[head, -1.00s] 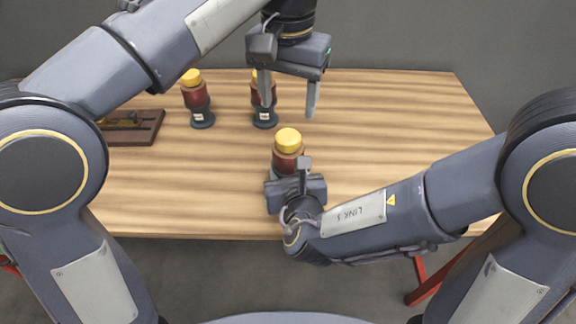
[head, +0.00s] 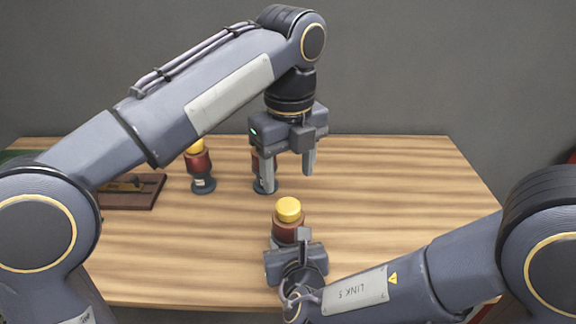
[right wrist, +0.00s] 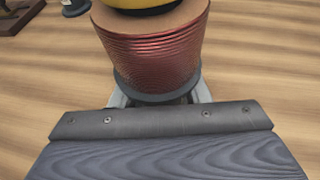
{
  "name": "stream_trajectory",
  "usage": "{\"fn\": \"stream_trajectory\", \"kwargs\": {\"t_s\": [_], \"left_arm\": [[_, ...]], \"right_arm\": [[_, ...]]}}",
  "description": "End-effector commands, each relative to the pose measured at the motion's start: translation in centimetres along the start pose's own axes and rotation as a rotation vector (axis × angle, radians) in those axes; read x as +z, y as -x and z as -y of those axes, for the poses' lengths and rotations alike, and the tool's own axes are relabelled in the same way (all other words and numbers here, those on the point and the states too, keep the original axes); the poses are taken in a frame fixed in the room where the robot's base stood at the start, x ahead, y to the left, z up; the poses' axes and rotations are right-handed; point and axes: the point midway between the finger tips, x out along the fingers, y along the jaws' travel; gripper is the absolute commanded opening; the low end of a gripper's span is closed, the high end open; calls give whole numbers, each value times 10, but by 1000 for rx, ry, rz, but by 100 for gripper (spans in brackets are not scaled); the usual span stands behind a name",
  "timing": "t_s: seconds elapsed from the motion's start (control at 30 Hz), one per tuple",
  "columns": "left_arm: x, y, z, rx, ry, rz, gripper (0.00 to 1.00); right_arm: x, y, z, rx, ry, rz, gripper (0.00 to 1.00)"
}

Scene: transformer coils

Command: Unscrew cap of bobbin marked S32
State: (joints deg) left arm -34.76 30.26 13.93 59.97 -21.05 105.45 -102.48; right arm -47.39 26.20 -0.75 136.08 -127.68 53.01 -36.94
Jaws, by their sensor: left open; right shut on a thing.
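The nearest bobbin stands upright on the table, with a yellow cap (head: 289,209) and a red copper winding (head: 287,233). Its winding and dark lower flange fill the top of the right wrist view (right wrist: 152,50). My right gripper (head: 292,246) is shut on this bobbin (right wrist: 158,90) low down, below the winding. My left gripper (head: 289,169) is open and empty, fingers pointing down, above and seemingly beyond the yellow cap. Two more yellow-capped bobbins stand further back, one at the left (head: 200,165) and one partly hidden behind my left gripper (head: 259,178). I cannot read any label, so S32 is not identifiable.
A dark brown wooden board (head: 146,191) with a small fitting lies at the table's left. A green item (head: 15,156) shows at the far left edge. The wooden table (head: 400,190) is clear to the right.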

Motion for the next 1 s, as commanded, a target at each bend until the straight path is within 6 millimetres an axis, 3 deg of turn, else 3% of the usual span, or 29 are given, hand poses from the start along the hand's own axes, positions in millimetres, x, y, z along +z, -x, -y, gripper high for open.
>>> {"fn": "stream_trajectory", "kwargs": {"t_s": [0.2, 0.4, 0.67, 1.0], "left_arm": [[0, 1, 0, -4, -540, 1, 59], [1, 2, -1, -6, -856, 4, 59], [1, -9, -1, -5, -967, 4, 59], [1, -60, -1, -4, -963, 4, 59]], "right_arm": [[0, 0, 0, 0, 0, 0, 0], [0, 0, 0, 0, 0, 0, 0], [0, 0, 0, 0, 0, 0, 0], [0, 0, 0, 0, 0, 0, 0]]}}
